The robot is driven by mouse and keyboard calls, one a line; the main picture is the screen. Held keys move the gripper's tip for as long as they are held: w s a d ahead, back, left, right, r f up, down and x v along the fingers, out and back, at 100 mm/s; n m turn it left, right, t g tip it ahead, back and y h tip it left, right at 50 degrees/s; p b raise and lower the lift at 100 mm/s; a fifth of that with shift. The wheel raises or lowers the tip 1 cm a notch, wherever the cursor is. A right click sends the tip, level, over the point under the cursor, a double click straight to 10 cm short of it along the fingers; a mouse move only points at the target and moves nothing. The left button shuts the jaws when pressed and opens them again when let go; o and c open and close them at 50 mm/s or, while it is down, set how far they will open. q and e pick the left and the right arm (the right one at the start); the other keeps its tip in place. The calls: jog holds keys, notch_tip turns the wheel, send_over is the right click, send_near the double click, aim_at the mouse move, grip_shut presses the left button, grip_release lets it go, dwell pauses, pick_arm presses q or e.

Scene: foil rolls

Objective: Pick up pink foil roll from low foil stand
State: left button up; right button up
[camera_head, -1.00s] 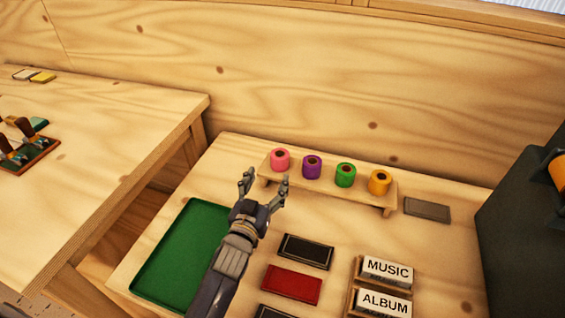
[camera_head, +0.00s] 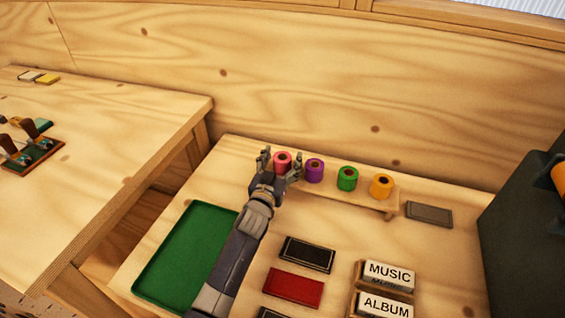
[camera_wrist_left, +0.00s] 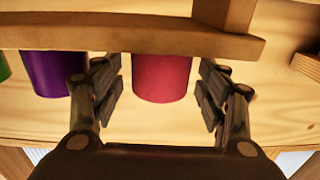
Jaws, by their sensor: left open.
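The pink foil roll (camera_head: 282,160) stands upright at the left end of the low wooden foil stand (camera_head: 364,193). My left gripper (camera_head: 281,157) is open, with one finger on either side of the pink roll. The left wrist view shows the pink roll (camera_wrist_left: 162,78) between the open fingers (camera_wrist_left: 160,82), with a visible gap on each side. The stand's wooden board (camera_wrist_left: 130,40) crosses the top of that view. My right gripper is not in view.
Purple (camera_head: 314,170), green (camera_head: 347,179) and orange (camera_head: 381,186) rolls stand to the right on the stand, purple closest. A green tray (camera_head: 185,262), black plate (camera_head: 307,254), red plate (camera_head: 293,287) and labelled blocks (camera_head: 388,275) lie in front. A dark machine (camera_head: 522,235) stands right.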

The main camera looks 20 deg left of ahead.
pick_arm(q)
jog(key=shift+w, duration=0.3)
jog(key=shift+c, duration=0.6)
jog(key=c, duration=1.1)
jog(key=shift+r, duration=0.15)
